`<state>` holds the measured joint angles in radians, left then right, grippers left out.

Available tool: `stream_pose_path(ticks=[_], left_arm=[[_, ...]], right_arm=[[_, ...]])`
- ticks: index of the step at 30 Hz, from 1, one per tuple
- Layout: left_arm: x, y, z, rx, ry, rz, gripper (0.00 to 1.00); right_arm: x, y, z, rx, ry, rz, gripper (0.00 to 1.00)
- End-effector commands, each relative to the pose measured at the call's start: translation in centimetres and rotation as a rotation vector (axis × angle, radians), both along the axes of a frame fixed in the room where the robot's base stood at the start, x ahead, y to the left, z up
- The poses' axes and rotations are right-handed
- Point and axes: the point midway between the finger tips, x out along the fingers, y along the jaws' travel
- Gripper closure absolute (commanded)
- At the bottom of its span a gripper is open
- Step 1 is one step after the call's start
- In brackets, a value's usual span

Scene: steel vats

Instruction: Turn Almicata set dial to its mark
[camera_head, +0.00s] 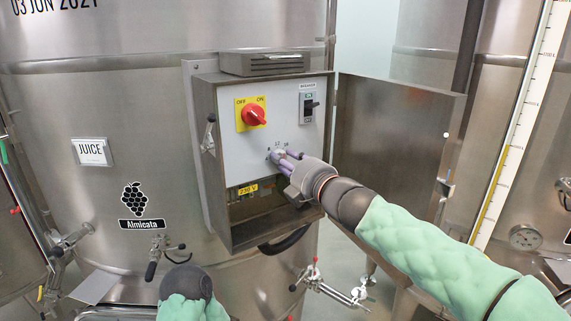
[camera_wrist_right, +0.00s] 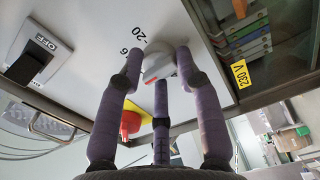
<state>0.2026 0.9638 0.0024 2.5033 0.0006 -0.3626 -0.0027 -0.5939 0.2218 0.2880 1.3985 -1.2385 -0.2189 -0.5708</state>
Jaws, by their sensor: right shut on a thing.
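The set dial (camera_wrist_right: 161,64) is a pale grey knob with a red pointer on the white panel of the open control box on the Almicata vat. Printed numbers, among them -20, stand around it in the right wrist view. My right gripper (camera_head: 281,157) is shut on the dial, its purple fingers (camera_wrist_right: 160,66) around the knob. In the head view the fingers hide most of the dial. The mark on the scale is too small to make out. Of my left arm only a dark joint and green sleeve show at the bottom of the head view.
Above the dial are a red rotary switch (camera_head: 254,115) on a yellow plate and a black breaker switch (camera_head: 309,105). The box door (camera_head: 393,150) stands open to the right, behind my right arm. Wiring shows below, by a yellow 230 V label (camera_head: 248,190).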

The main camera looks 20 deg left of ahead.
Motion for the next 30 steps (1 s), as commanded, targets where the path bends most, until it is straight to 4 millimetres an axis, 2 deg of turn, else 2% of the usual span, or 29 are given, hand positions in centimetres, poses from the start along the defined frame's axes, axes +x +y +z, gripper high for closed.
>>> stream_pose_path(ticks=[1,20,21,23,24,30], left_arm=[[0.0,0.0,-0.09,0.0,0.0,0.0,1.0],[0.0,0.0,-0.15,0.0,0.0,0.0,1.0],[0.0,0.0,-0.15,0.0,0.0,0.0,1.0],[-0.01,0.0,-0.15,0.0,0.0,0.0,1.0],[0.0,0.0,-0.15,0.0,0.0,0.0,1.0],[0.0,0.0,-0.15,0.0,0.0,0.0,1.0]], right_arm=[[0.19,-0.1,-0.41,-0.015,-0.006,-0.005,0.98],[0.2,-0.19,-0.11,-0.045,-0.045,-0.006,0.98],[0.2,-0.2,-0.1,-0.045,-0.045,-0.006,0.59],[0.19,-0.2,-0.08,-0.044,-0.045,-0.006,0.42],[0.17,-0.18,-0.06,-0.044,-0.045,-0.005,0.4],[0.09,-0.1,0.05,-0.043,-0.048,-0.003,0.4]])
